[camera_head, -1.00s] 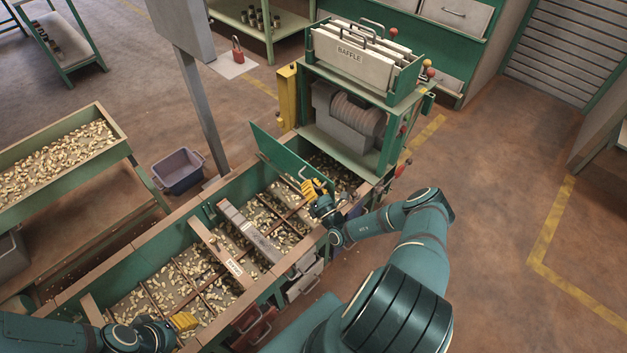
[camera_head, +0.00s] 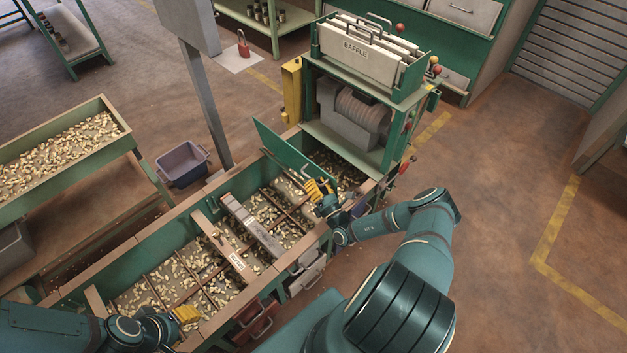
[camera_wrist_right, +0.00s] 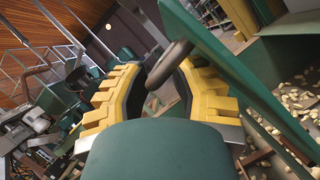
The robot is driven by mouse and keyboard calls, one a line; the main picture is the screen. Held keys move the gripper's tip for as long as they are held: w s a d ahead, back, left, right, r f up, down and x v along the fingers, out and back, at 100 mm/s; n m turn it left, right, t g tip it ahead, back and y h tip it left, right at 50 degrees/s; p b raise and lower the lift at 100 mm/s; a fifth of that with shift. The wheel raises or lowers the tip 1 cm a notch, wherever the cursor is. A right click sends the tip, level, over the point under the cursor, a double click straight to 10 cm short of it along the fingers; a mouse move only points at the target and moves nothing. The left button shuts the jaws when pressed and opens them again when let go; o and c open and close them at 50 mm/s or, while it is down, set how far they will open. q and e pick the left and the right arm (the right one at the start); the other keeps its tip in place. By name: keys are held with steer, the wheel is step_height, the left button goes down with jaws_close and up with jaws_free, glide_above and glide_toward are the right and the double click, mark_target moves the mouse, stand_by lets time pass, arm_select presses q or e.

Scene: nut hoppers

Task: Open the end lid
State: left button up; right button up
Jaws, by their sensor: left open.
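The end lid is a green panel (camera_head: 283,152) at the far end of the long nut hopper, below the baffle machine. It stands raised and tilted, with nuts visible in the hopper beneath. My right gripper (camera_head: 318,188) is at the lid's near right side. In the right wrist view, the lid (camera_wrist_right: 235,75) slopes along the right and its dark handle (camera_wrist_right: 170,63) passes between the yellow fingers of my right gripper (camera_wrist_right: 160,80). A gap shows between the fingers, so they look apart. My left gripper (camera_head: 188,314) is open and empty over the hopper's near end.
The hopper (camera_head: 122,248) has dividers and crossbars (camera_head: 250,229). The machine with baffle plates (camera_head: 356,48) stands just behind the lid. A grey post (camera_head: 206,105) and a bin (camera_head: 183,164) stand left. Open floor lies to the right.

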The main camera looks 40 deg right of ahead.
steer(key=v, duration=1.1)
steer(key=shift+w, duration=0.1)
steer(key=w+a+r+n+g+y, duration=0.2)
steer(key=a+n+g+y, duration=0.2)
steer(key=a+n+y, duration=0.45)
steer(key=w+a+r+n+g+y, duration=0.15)
steer(key=a+n+g+y, duration=0.4)
steer(key=a+y, duration=0.55)
steer(key=s+a+r+n+g+h, duration=0.2)
steer(key=s+a+n+g+h, duration=0.3)
steer(key=s+a+n+g, duration=0.85)
steer(key=w+d+r+n+t+h, duration=0.1)
steer(key=w+r+n+t+h, duration=0.2)
steer(key=r+n+h, duration=0.4)
steer(key=n, duration=0.9)
steer(key=shift+w+d+r, duration=0.35)
